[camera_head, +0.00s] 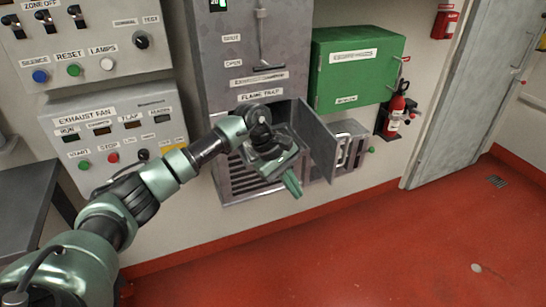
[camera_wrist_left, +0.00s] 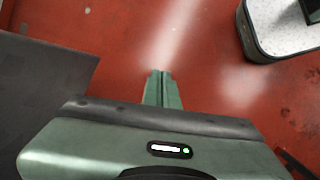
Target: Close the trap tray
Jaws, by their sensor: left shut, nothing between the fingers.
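The grey flame trap unit (camera_head: 240,50) is on the wall, with a "FLAME TRAP" label above a recess. A grey flat panel (camera_head: 319,142), which looks like the side or front of the trap tray, stands out from the unit. My left gripper (camera_head: 292,186) is in front of the unit, just left of this panel, with its green fingers together and pointing down. They also show together in the left wrist view (camera_wrist_left: 161,76), with nothing between them. My wrist hides much of the recess. I cannot tell whether the gripper touches the tray. My right gripper is not in view.
A green cabinet (camera_head: 357,66) hangs right of the trap, with a grey box (camera_head: 350,150) below it. A red extinguisher (camera_head: 396,112) hangs beside a grey door (camera_head: 467,95). Control panels (camera_head: 115,125) are at left. The red floor (camera_head: 400,245) is open at the front right.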

